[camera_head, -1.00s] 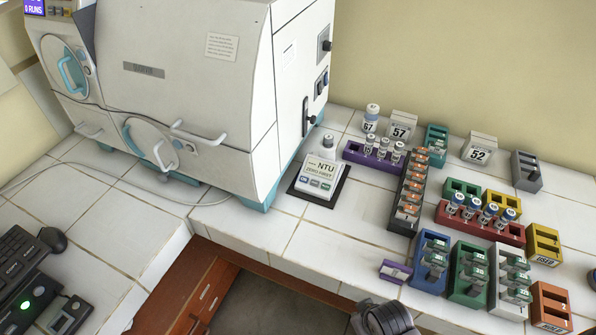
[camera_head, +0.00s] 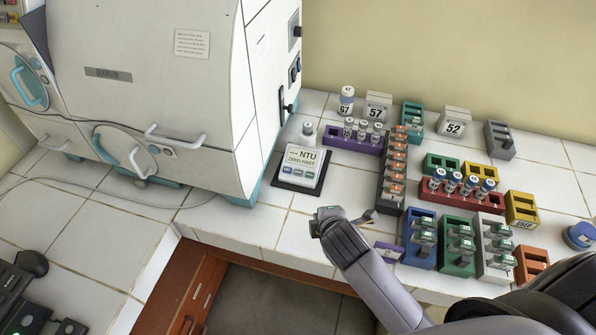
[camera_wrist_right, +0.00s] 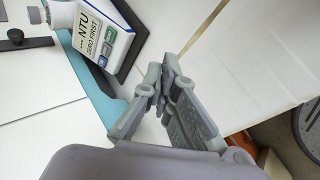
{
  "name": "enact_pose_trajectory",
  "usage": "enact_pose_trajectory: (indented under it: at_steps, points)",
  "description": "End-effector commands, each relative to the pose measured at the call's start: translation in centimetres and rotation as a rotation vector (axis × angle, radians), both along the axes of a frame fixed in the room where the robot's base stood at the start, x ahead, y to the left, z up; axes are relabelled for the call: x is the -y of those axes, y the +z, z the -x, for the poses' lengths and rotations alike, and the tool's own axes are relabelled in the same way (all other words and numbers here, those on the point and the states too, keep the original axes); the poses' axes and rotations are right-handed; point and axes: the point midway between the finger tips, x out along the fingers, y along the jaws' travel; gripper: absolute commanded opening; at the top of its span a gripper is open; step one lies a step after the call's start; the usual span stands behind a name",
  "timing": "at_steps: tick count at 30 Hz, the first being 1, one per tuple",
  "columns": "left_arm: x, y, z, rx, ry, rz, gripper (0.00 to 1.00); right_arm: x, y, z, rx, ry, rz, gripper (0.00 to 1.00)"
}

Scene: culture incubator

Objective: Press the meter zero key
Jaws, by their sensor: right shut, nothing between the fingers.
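The meter (camera_head: 304,161) is a white box with an NTU / ZERO FIRST display and a row of small keys (camera_head: 299,172) along its front. It stands on a dark pad beside the large white machine. In the right wrist view the meter (camera_wrist_right: 88,36) is at upper left, with the keys (camera_wrist_right: 105,47) on its side nearer my fingers; their labels are too small to read. My right gripper (camera_head: 322,214) is shut and empty, in front of and slightly right of the meter, apart from it. Its fingertips (camera_wrist_right: 160,76) meet in the right wrist view. My left gripper is not in view.
The white machine (camera_head: 150,100) with handles stands left of the meter. Tiles in front of the meter are clear.

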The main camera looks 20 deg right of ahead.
Motion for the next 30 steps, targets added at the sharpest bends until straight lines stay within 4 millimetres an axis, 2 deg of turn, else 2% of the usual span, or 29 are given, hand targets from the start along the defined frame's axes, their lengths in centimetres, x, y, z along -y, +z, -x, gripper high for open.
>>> enact_pose_trajectory:
  at_steps: [1,6,12,18,30]
  points:
    - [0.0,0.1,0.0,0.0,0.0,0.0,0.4,-0.3,0.9,-1.8,0.036,0.084,0.095,0.0]
    - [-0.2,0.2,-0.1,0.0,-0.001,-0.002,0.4,-1.4,4.0,-6.7,0.137,0.36,0.455,0.0]
    - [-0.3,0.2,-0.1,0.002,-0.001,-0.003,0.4,-2.7,7.0,-10.5,0.21,0.573,0.802,0.0]
    - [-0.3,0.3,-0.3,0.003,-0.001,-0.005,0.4,-3.3,8.3,-11.9,0.236,0.654,0.959,0.0]
    - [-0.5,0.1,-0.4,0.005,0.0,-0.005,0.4,-3.3,8.3,-12.1,0.237,0.661,0.973,0.0]
